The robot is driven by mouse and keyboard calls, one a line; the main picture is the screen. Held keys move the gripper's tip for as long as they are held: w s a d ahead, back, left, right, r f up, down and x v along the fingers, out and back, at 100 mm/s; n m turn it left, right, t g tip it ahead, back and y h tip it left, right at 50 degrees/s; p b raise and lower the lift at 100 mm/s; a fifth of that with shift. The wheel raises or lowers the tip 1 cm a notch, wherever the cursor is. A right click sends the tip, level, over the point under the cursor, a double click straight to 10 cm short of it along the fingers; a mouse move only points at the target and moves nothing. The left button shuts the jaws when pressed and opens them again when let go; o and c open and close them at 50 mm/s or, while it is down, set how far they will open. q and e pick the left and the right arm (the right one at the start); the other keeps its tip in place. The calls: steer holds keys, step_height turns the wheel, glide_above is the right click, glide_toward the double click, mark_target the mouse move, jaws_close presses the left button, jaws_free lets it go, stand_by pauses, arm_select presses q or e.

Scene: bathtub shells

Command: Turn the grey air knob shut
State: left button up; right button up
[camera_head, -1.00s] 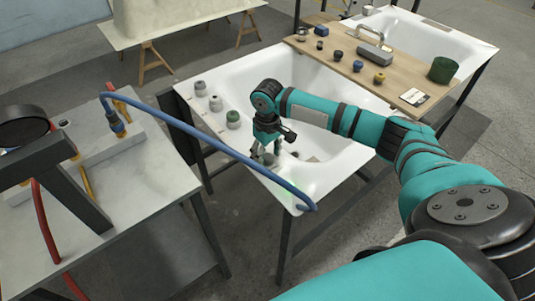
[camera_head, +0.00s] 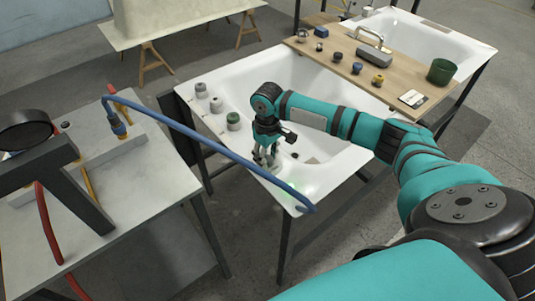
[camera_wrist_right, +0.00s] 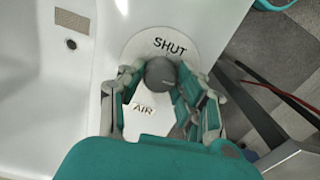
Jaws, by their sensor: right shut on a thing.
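The grey air knob (camera_wrist_right: 161,73) sits on a round white plate on the bathtub's rim. The plate is lettered "SHUT" (camera_wrist_right: 171,47) on the far side and "AIR" (camera_wrist_right: 143,108) on the near side. My right gripper (camera_wrist_right: 166,80) has its fingers closed around the knob, one on each side; it points down at the tub rim in the head view (camera_head: 266,160). The knob itself is mostly hidden by the fingers in the head view. Whether the knob is fully turned cannot be told. My left gripper is not in view.
A blue hose (camera_head: 215,142) crosses in front of my right gripper. A wooden board (camera_head: 340,68) with small parts spans the tub. A side table (camera_head: 150,185) stands left.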

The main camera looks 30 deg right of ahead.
steer(key=n+p, duration=0.3)
steer(key=shift+r, duration=0.25)
steer(key=n+p, duration=0.2)
steer(key=n, duration=0.1)
steer(key=shift+f+n+p, duration=0.1)
steer(key=shift+n+p, duration=0.3)
steer(key=n+p, duration=0.1)
steer(key=n, duration=0.3)
steer(key=shift+n+p, duration=0.3)
steer(key=n, duration=0.5)
steer(key=shift+f+n+p, duration=0.1)
steer(key=shift+n+p, duration=0.2)
steer(key=o, duration=1.1)
steer(key=shift+o, duration=0.2)
step_height(320, 180, up, 12)
